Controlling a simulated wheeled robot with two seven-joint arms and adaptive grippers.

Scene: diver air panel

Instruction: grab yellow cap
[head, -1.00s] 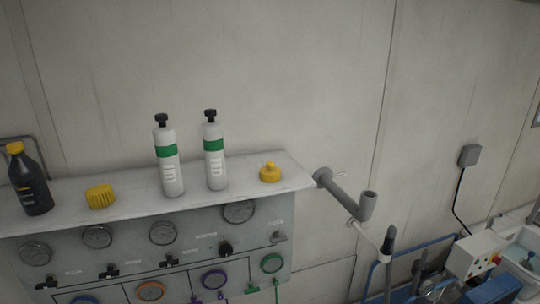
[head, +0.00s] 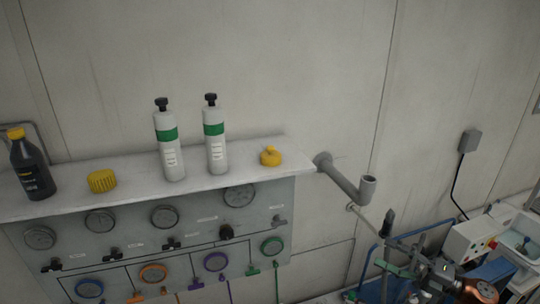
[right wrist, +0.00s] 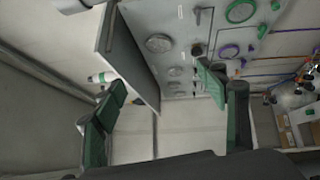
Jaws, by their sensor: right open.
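A ribbed yellow cap (head: 102,181) sits at the left on the white shelf top of the gauge panel. A smaller yellow cap with a raised knob (head: 270,156) sits near the shelf's right end. A dark bottle (head: 32,168) at the far left also has a yellow top. My right gripper (head: 405,264) is low at the right, apart from the shelf and both caps. In the right wrist view its green-padded fingers (right wrist: 162,80) are spread with nothing between them. Neither loose yellow cap can be made out there. My left gripper is not in view.
Two white cylinders with green bands (head: 168,145) (head: 215,140) stand between the loose caps. A grey pipe (head: 345,180) juts from the wall right of the shelf. Gauges and coloured valves cover the panel front (head: 200,222). A control box (head: 472,242) is at the right.

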